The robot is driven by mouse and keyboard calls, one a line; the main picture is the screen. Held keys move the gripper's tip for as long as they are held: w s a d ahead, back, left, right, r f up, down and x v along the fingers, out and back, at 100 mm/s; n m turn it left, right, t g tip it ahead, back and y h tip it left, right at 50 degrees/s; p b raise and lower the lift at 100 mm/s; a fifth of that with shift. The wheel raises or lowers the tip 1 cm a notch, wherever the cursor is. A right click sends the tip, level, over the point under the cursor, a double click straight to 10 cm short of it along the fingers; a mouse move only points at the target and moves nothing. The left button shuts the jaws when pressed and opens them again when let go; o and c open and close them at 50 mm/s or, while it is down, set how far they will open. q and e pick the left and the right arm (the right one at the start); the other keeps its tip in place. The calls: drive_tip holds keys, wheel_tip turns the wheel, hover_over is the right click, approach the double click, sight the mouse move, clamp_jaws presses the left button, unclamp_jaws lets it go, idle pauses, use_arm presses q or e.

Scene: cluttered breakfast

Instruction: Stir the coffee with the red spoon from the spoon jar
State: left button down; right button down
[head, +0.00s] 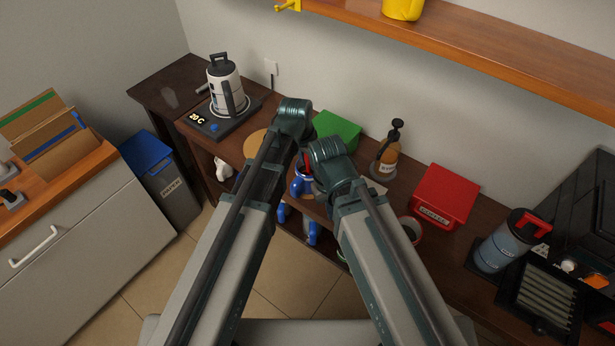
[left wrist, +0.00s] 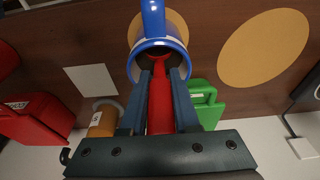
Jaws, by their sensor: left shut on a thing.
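My left gripper (left wrist: 159,75) is shut on the red spoon (left wrist: 160,112) in the left wrist view. The spoon's far end reaches into the opening of a blue mug (left wrist: 153,18) with a pale inside. In the head view, the blue mug (head: 302,187) shows just below a bit of the red spoon (head: 308,159), both partly hidden by my arms. My right gripper does not show; only my right arm does. I cannot pick out the spoon jar.
A green box (head: 338,129), a syrup bottle (head: 387,156) and a red box (head: 444,197) stand along the back. A kettle (head: 226,88) sits on its base at the left. A grey flask (head: 499,250) stands at the right. A round yellow mat (left wrist: 270,45) lies bare beside the mug.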

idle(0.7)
use_arm(q)
drive_tip(key=p+v, duration=0.3)
drive_tip(key=w+p+v, duration=0.1)
drive_tip(key=p+v, duration=0.2)
drive_tip(key=d+p+v, duration=0.1)
drive_tip(key=p+v, duration=0.2)
drive_tip(key=shift+w+d+r, duration=0.1)
drive_tip(key=shift+w+r, duration=0.15)
drive_tip(key=shift+w, duration=0.1)
drive_tip(key=shift+r, duration=0.15)
idle(0.7)
drive_tip(key=p+v, duration=0.3)
drive_tip(key=w+p+v, duration=0.1)
drive_tip(key=p, duration=0.1)
drive_tip(key=shift+s+d+r, duration=0.1)
drive_tip(key=shift+d+r, duration=0.2)
drive_tip(key=shift+r, duration=0.2)
drive_tip(key=shift+f, duration=0.1)
